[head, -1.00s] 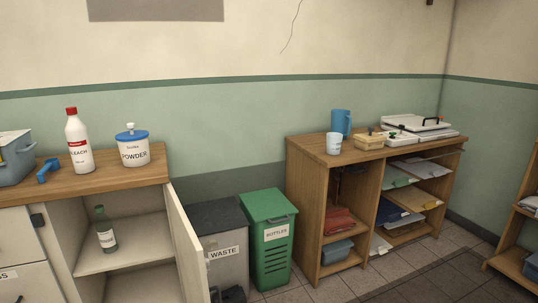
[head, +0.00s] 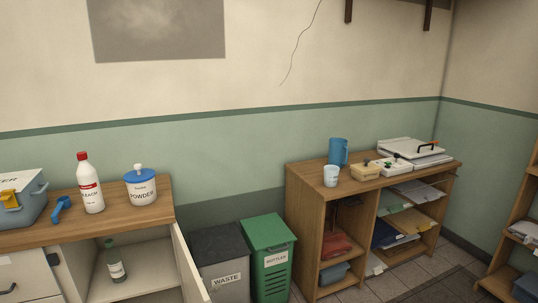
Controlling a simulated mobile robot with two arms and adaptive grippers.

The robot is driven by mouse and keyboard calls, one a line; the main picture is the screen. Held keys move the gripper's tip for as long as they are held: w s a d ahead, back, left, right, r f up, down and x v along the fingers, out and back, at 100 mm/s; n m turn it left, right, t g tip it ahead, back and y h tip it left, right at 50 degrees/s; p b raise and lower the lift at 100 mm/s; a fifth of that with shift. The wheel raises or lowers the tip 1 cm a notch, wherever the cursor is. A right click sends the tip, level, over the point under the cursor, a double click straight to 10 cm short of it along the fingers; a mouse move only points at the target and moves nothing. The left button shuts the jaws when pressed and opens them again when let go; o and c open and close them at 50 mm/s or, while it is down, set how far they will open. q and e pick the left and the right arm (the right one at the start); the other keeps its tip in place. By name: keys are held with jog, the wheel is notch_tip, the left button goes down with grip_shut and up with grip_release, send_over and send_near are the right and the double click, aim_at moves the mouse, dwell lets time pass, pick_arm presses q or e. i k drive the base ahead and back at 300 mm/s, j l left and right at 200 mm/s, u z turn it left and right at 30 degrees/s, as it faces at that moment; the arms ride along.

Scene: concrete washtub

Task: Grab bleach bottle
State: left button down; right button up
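The bleach bottle (head: 91,187) is white with a red cap and a red label band. It stands upright on the wooden counter (head: 120,222) at the left of the head view. A powder tub (head: 141,188) with a blue lid stands close to its right, and a blue scoop-like object (head: 61,208) lies to its left. Neither of my grippers shows in the head view.
A grey-blue bin (head: 30,205) with a yellow clip sits left on the counter. Below, an open cupboard holds a green bottle (head: 115,262); its door (head: 190,265) stands open. Waste (head: 222,262) and green bottle bins (head: 269,258) stand beside a wooden shelf unit (head: 305,215).

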aim_at(86, 176)
jog(key=u, duration=0.45)
jog(key=i+l+u, duration=0.15)
jog(key=l+u, duration=0.65)
jog(key=l, duration=0.15)
jog(key=l+u, duration=0.45)
jog(key=k+l, duration=0.1)
jog(key=l, duration=1)
